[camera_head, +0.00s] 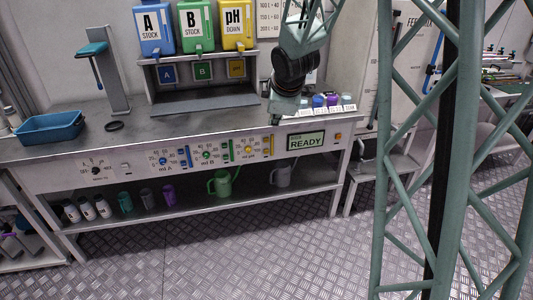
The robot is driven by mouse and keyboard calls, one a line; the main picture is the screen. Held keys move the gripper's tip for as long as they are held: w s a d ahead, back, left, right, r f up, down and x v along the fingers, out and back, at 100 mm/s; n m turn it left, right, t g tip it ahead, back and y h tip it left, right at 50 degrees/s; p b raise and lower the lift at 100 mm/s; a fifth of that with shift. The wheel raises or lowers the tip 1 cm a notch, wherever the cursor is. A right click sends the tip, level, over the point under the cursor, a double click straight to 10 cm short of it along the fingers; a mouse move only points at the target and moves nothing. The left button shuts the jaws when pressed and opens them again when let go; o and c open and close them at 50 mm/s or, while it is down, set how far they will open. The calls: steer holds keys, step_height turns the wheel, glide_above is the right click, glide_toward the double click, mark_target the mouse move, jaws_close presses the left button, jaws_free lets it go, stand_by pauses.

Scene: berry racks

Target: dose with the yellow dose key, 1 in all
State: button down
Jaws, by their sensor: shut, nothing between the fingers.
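The front panel of the bench carries three dosing groups, coloured blue, green and yellow. The yellow group has a round dial (249,150) and a narrow upright yellow key (271,144) at its right. My gripper (273,122) hangs at the bench's front edge, pointing down, just above the yellow key. Its fingers are small and dark here, closed with nothing held. I cannot tell whether the tip touches the key. The green display (306,141) right of the key reads READY.
Blue, green and yellow stock containers (236,25) stand on the rack behind. Small coloured-capped containers (332,100) sit right of my gripper on the bench. A blue tray (50,128) is at the left. Cups and a green watering can (222,183) stand on the lower shelf.

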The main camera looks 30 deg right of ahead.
mark_target(266, 151)
steer(key=w+d+f+n+t+y, duration=0.1)
steer(key=w+d+f+n, duration=0.2)
steer(key=w+f, duration=0.3)
steer(key=w+d+f+n, duration=0.2)
steer(key=w+f, duration=0.3)
steer(key=f, duration=0.4)
steer(key=w+d+f+n+y+p, duration=0.1)
steer(key=f+n, duration=0.1)
steer(key=f, duration=0.7)
steer(key=w+d+f+n+t+y, duration=0.1)
steer(key=w+f+n, duration=0.1)
steer(key=f, duration=0.7)
steer(key=shift+d+f+n+y+p, duration=0.15)
steer(key=shift+f+n+y+p, duration=0.25)
steer(key=shift+n, duration=0.3)
steer(key=shift+w+r, duration=0.1)
steer(key=shift+w, duration=0.15)
steer(key=shift+w+d+p, duration=0.3)
steer(key=shift+w+p, duration=0.2)
steer(key=shift+w, duration=0.9)
steer(key=shift+w+d+p, duration=0.3)
steer(key=shift+w+p, duration=0.2)
steer(key=shift+w, duration=0.85)
steer(key=shift+w+d+p, duration=0.3)
steer(key=shift+w+p, duration=0.2)
steer(key=shift+w, duration=0.9)
